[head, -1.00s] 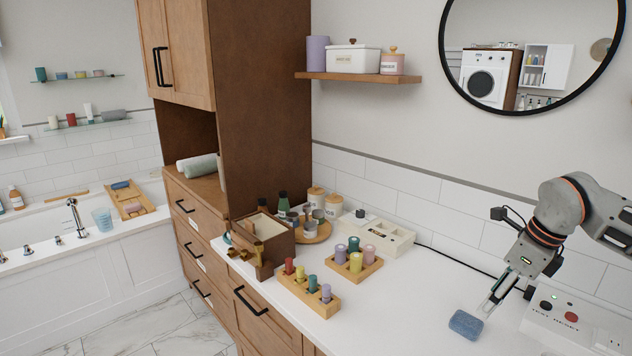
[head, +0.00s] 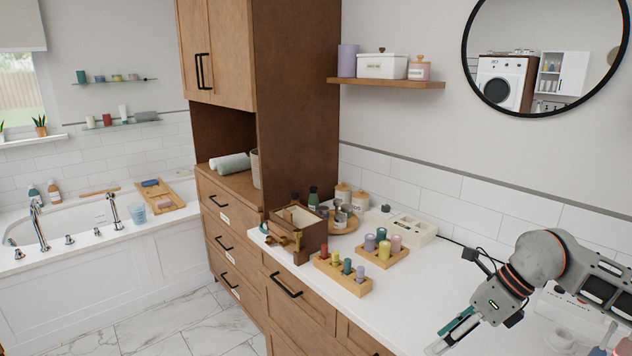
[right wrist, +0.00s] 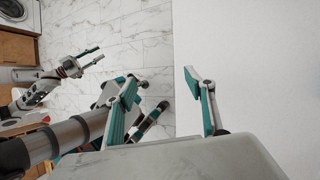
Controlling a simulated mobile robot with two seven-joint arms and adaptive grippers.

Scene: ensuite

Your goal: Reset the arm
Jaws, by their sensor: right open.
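My right gripper (head: 455,332) hangs over the white counter near the bottom of the head view, at the end of the arm from the right. In the right wrist view its two fingers (right wrist: 160,86) stand well apart with nothing between them. My left gripper (right wrist: 93,56) shows in the right wrist view, over the marble floor, its fingers parted and empty. It is not in the head view.
The counter (head: 420,285) is clear left of my right gripper. A wooden peg block (head: 343,275), another block (head: 383,255) and a brown box (head: 297,232) stand farther back. A white button box (head: 560,303) is partly hidden behind my arm.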

